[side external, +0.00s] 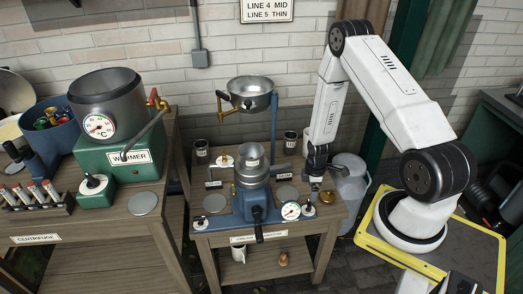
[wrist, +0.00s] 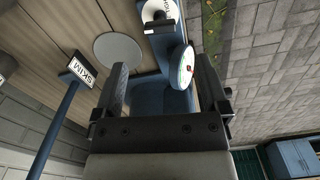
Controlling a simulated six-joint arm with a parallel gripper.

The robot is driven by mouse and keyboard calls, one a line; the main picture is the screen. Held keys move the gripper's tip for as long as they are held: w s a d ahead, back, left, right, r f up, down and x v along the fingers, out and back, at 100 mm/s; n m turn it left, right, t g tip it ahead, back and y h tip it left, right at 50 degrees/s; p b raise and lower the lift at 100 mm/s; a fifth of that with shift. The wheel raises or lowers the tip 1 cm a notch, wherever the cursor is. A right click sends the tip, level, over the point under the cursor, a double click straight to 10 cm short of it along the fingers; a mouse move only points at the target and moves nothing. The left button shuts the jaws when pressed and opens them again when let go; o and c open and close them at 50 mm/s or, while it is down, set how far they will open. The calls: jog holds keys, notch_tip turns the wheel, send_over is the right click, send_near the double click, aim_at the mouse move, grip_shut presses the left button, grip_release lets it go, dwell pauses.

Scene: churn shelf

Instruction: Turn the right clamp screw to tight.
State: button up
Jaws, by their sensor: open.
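The cream separator (side external: 252,178) stands on a blue base in the middle of the centre table. A white dial with a dark knob (side external: 308,209), which looks like the right clamp screw, sits at the right front of the base beside a round gauge (side external: 291,211). In the wrist view a white dial (wrist: 156,11) is at the top edge, partly cut off, with a small label I cannot read. My gripper (side external: 316,183) is open and empty above the table's right side, behind the dial. In the wrist view my gripper (wrist: 161,66) has its fingers apart, with the gauge (wrist: 184,68) near the right finger.
A SKIM sign on a blue post (wrist: 80,70) is left of the fingers in the wrist view. A flat grey disc (wrist: 117,48) lies nearby. A brass piece (side external: 327,197) sits at the table's right edge. A grey milk can (side external: 350,180) stands beyond it.

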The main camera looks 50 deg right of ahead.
aim_at(309, 203)
jog(key=shift+f, duration=3.7)
grip_shut()
